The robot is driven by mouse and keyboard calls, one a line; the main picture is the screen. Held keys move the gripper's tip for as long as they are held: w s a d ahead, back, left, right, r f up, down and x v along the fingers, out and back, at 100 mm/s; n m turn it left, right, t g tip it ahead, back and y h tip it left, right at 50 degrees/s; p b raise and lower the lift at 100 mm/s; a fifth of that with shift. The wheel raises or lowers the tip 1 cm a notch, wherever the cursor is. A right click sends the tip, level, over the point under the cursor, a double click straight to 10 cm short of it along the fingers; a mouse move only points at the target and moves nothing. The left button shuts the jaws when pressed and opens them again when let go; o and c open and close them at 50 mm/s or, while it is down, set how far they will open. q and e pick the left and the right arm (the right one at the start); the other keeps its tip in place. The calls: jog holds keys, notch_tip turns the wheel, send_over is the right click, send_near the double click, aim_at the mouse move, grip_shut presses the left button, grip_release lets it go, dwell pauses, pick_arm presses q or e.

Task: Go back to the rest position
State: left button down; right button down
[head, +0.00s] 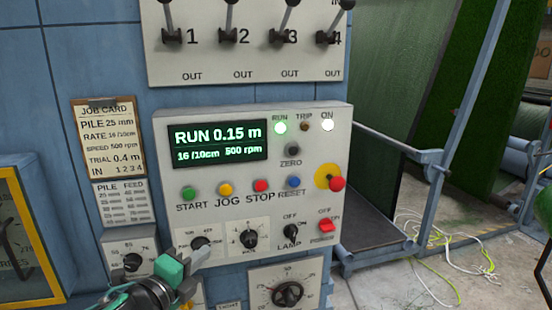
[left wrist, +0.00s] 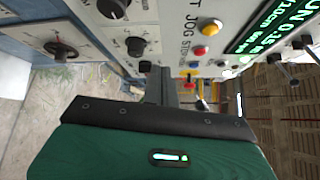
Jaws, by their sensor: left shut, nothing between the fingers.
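My left gripper (head: 204,258) is low in front of the control panel (head: 334,150), over its lower left part near a black selector knob (head: 249,239). Its fingers are shut and empty. In the left wrist view the shut fingers (left wrist: 160,88) point toward the panel, near its knobs and buttons; I cannot tell whether they touch it. My right gripper does not show.
The display (head: 218,141) reads RUN 0.15 m, 16/10cm, 500 rpm. The green RUN lamp (head: 281,128) and white ON lamp (head: 327,125) are lit. Several levers (head: 232,25) stand above. A yellow-framed gauge box (head: 25,235) is left; loose cables (head: 440,240) lie on the floor right.

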pick_arm(q)
jog(key=s+a+f+n+g+y, duration=0.2)
jog(key=s+f+n+g+y, duration=0.15)
jog(key=s+f+n, duration=0.75)
jog(key=s+a+f+n+g+y, duration=0.3)
jog(key=s+f+n, duration=0.4)
jog(key=f, duration=0.7)
jog(key=s+a+f+n+g, duration=0.2)
jog(key=s+f+n+g, duration=0.45)
jog(key=s, duration=0.55)
notch_tip(320, 180, down, 31)
jog(key=m+b, duration=0.1)
jog(key=s+a+f+g+b, duration=0.1)
jog(key=s+a+f, duration=0.2)
jog(key=s+f, duration=1.6)
notch_tip(320, 180, down, 3)
jog(key=shift+s+f+g, duration=0.1)
jog(key=shift+s+g, duration=0.15)
jog(key=shift+g, duration=0.15)
jog(key=shift+m+y, duration=0.25)
